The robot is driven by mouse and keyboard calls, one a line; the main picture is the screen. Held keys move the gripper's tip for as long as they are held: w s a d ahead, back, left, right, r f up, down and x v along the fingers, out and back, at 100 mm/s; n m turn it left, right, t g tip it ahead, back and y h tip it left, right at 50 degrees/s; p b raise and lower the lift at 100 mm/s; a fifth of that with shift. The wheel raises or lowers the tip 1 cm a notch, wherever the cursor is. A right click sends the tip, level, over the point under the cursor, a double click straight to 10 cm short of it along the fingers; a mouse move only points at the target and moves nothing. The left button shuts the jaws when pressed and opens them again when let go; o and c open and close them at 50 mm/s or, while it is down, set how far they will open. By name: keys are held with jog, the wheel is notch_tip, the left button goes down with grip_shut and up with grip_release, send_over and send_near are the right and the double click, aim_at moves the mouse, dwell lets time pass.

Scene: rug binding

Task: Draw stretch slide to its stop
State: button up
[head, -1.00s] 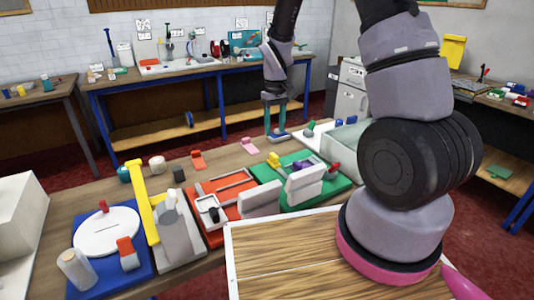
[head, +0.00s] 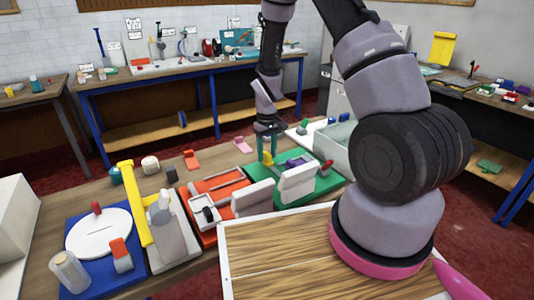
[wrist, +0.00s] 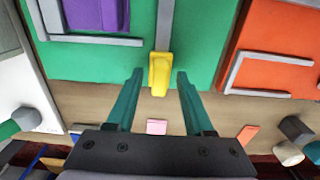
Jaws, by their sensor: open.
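A yellow handle (head: 266,159) sits at the far edge of a green base plate (head: 315,184). In the wrist view the handle (wrist: 160,74) stands on the end of a thin grey bar on the plate (wrist: 205,40). My gripper (head: 267,147) is open and points down over this handle. In the wrist view its two teal fingers (wrist: 160,76) lie one on each side of the handle, with a gap on both sides. I cannot tell the exact height between fingertips and handle. A purple block (wrist: 95,15) sits in a grey frame beside it.
An orange fixture (head: 215,187) stands left of the green plate. A white upright block (head: 297,182) and a red knob (head: 327,167) are on the plate's near side. A grey tray (head: 337,140) is to the right. A pink piece (head: 242,144) lies behind.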

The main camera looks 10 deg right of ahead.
grip_shut()
dwell(1.4)
